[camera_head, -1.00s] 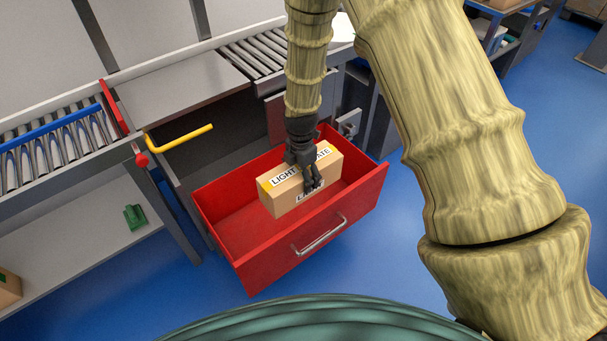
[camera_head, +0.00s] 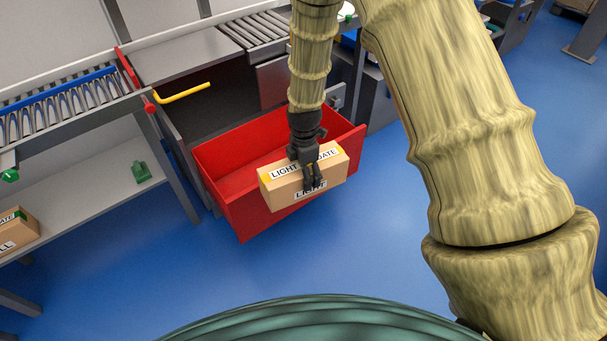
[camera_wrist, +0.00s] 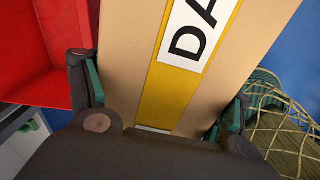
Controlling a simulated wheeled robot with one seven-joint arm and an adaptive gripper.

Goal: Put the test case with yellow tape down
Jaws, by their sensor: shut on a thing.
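The test case with yellow tape (camera_head: 335,172) is a tan box with white labels showing parts of "LIGHT" and "DATE". My gripper (camera_head: 307,178) is shut on it and holds it in front of and above the front wall of the open red drawer (camera_head: 234,208). In the wrist view the case (camera_wrist: 128,50) fills the middle, its yellow strip running between the fingers of my gripper (camera_wrist: 163,100). The case hides the drawer's handle and part of its front.
A grey workbench (camera_head: 190,55) with roller tracks stands behind the drawer. A yellow bar (camera_head: 185,94) sticks out over the drawer's left. A lower shelf (camera_head: 85,195) holds a green part (camera_head: 141,171) and another tan box (camera_head: 18,232). Blue floor (camera_head: 370,235) is clear in front.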

